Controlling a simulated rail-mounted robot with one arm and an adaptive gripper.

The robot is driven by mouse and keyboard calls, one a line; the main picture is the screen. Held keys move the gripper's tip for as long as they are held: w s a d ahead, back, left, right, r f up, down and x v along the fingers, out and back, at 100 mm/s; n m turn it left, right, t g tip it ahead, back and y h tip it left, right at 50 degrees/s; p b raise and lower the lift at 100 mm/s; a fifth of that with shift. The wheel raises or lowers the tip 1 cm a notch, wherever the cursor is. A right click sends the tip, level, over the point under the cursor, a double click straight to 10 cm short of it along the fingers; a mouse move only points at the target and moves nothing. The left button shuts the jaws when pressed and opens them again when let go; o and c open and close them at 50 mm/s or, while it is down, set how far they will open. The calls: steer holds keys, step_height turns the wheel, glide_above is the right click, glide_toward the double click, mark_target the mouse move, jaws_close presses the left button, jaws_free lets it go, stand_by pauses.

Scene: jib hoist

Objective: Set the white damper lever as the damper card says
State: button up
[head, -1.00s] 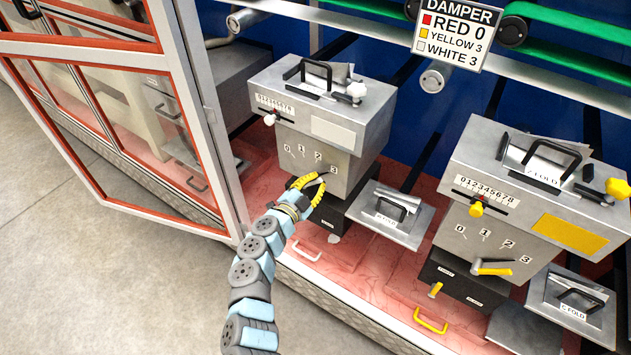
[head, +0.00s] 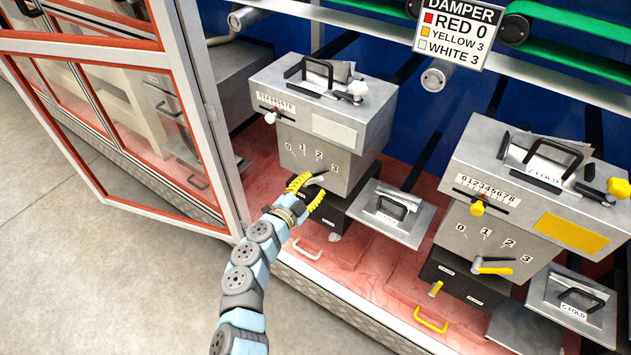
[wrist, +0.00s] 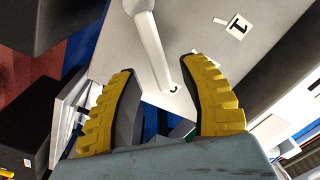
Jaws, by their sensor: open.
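The damper card (head: 447,32) reads RED 0, YELLOW 3, WHITE 3. The white damper lever (head: 317,181) is on the front of the left grey box (head: 345,128), below the numbers 0 to 3. It lies towards the right, on the side of the 3; I cannot tell whether it is exactly at that mark. My gripper (head: 311,190) is open at the lever, its yellow fingers hiding part of it. In the wrist view, the lever (wrist: 151,45) reaches down between the spread fingers of my gripper (wrist: 160,66), with gaps either side.
The right box (head: 500,215) carries a yellow lever (head: 493,268) pointing right, near its 3. An open red-edged glass door (head: 190,110) stands left of my arm. A grey flap (head: 390,212) and a white handle (head: 306,250) sit near the left box's base.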

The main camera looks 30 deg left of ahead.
steer(key=s, duration=0.9)
steer(key=shift+s, duration=0.3)
stand_by(0.5)
